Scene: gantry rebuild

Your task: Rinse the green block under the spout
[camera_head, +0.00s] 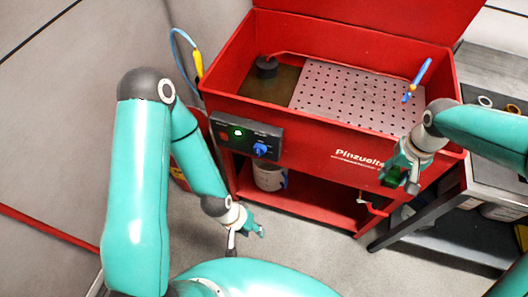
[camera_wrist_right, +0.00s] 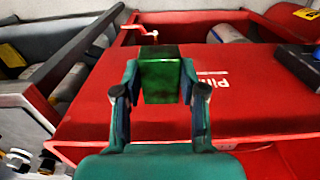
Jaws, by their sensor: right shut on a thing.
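A dark green block (camera_wrist_right: 168,78) sits between the two fingers of my right gripper (camera_wrist_right: 160,92), which is shut on it. In the head view the right gripper (camera_head: 402,174) holds the block (camera_head: 391,177) in front of the red wash basin (camera_head: 325,130), near its front right corner and outside the basin. A blue, thin nozzle-like piece (camera_head: 418,78) stands at the basin's right; I cannot tell if it is the spout. My left gripper (camera_head: 245,228) hangs low, empty and open, in front of the washer's left side.
A control box (camera_head: 246,136) with a lit green button and blue knob is on the basin's front left. A perforated plate (camera_head: 350,97) covers much of the basin. A black round part (camera_head: 266,67) stands at its left. A bucket (camera_head: 269,177) sits below. A dark bench (camera_head: 485,180) is at right.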

